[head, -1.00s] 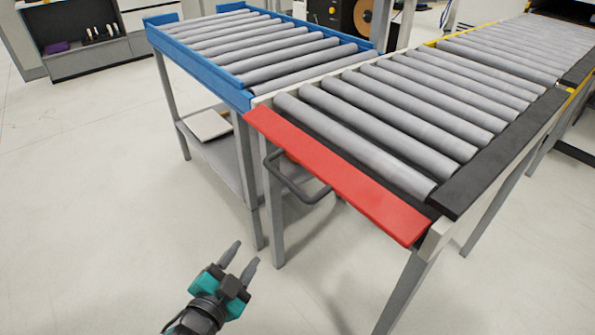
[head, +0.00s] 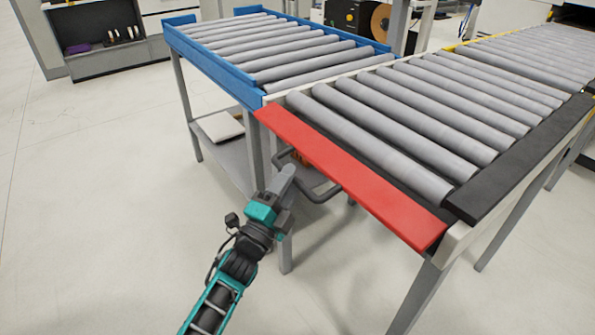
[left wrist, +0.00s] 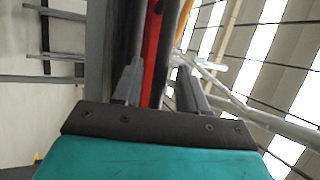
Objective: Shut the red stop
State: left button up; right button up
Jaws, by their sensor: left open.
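The red stop (head: 350,180) is a long flat bar along the near end of the grey roller conveyor. A dark bent handle (head: 322,194) sticks out below its near side. My left gripper (head: 283,180) is at the left end of this handle, below the stop's left part, with its fingers pointing up. In the left wrist view the gripper (left wrist: 158,88) is open, and the red stop (left wrist: 151,45) shows as a narrow strip beyond and between the fingers. Whether the fingers touch the handle I cannot tell. My right gripper is not in view.
A blue-framed roller table (head: 215,75) adjoins the conveyor at the left. A black bar (head: 520,165) edges the conveyor's right side. A grey leg (head: 284,245) stands close behind my left arm. The floor in front is clear.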

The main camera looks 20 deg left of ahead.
aim_at(316, 165)
pick_arm(q)
jog(key=shift+x, duration=1.6)
grip_shut()
